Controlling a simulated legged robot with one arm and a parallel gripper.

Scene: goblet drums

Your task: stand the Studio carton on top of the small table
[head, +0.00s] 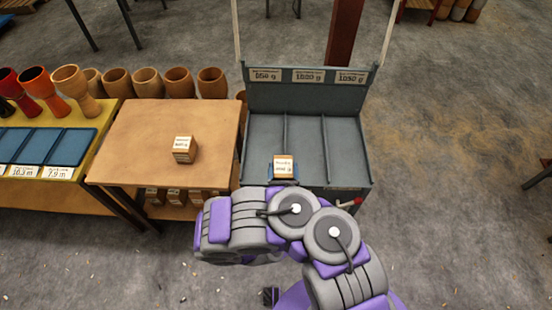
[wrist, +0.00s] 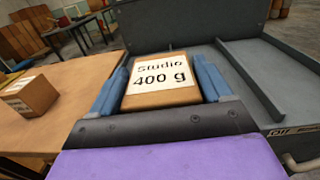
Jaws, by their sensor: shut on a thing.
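The Studio carton (wrist: 160,78) is a small brown box with a white label reading "Studio 400 g". It sits between the two blue fingers of my gripper (wrist: 162,88), which is shut on it. The small table (head: 125,155) has a tan top and stands just left of the grey stand. Another brown labelled carton (head: 184,149) stands on that table, right of its middle.
The grey stand (head: 345,150) has dividers and a back panel with weight labels. More cartons (head: 173,197) sit on a shelf under the small table. Goblet drums (head: 145,83) line up behind it. A yellow table (head: 60,185) with blue trays adjoins at left.

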